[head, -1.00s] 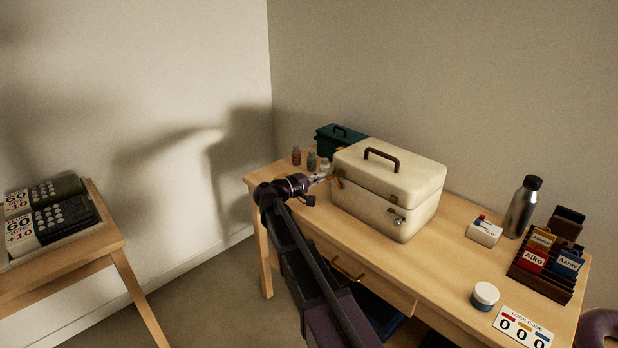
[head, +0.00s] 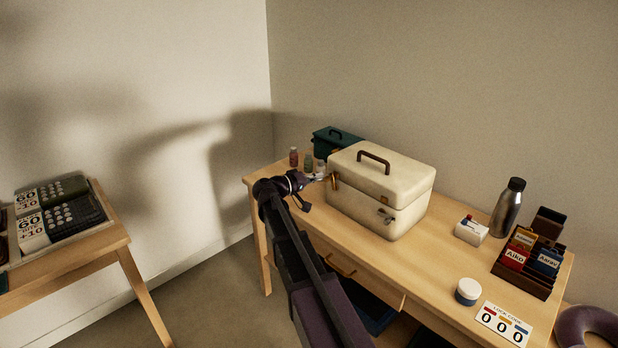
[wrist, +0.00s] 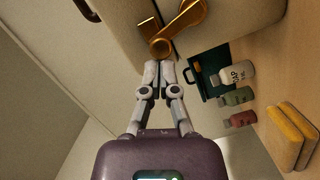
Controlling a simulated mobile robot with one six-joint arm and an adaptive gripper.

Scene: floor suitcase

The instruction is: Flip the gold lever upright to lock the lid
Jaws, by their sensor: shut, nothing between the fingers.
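The cream case (head: 365,205) stands on the wooden desk with its lid down and its brown handle on top. The gold lever (wrist: 185,28) is on the case's left end; in the wrist view it slants away from its round gold pivot (wrist: 160,47). In the head view the lever (head: 334,181) is small, close to my gripper (head: 322,177). My gripper (wrist: 159,66) is shut and empty. Its fingertips are just below the pivot in the wrist view; I cannot tell whether they touch it.
Small bottles (head: 307,162) and a dark green box (head: 337,141) stand behind my gripper. Yellow sponge-like blocks (wrist: 291,135) show in the wrist view. A steel bottle (head: 507,207), card rack (head: 528,263) and white jar (head: 467,291) are to the right.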

